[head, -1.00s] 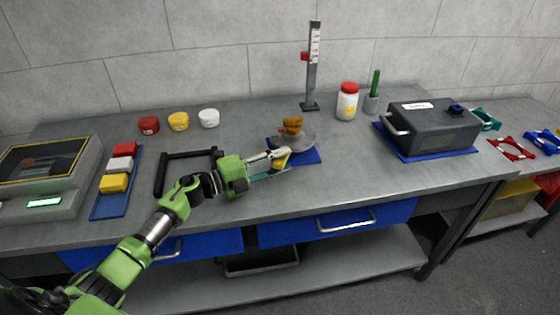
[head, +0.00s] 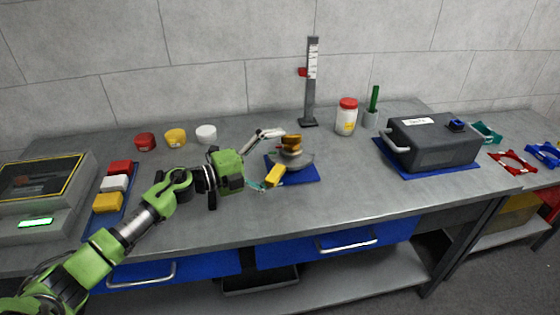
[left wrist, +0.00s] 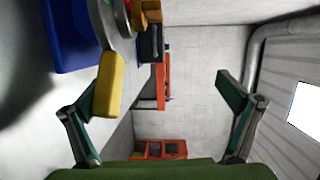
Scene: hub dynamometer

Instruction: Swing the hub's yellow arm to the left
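The hub (head: 291,158) is a grey round body with an orange-brown top on a blue mat (head: 305,175). Its yellow arm (head: 275,176) points toward the front left of the hub. My left gripper (head: 270,160) is open at the left of the hub, with one finger behind the yellow arm and one near its front end. In the left wrist view, the yellow arm (left wrist: 108,85) lies beside the left finger, overlapping it in the picture; contact cannot be told. The other finger of the gripper (left wrist: 162,92) is well apart from it. My right gripper is not in view.
A height gauge (head: 312,85) stands behind the hub. A red-lidded jar (head: 346,118) and a dark box (head: 432,147) are to the right. Lidded tubs (head: 175,138), colored blocks (head: 108,202) and a bench instrument (head: 40,190) are to the left.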

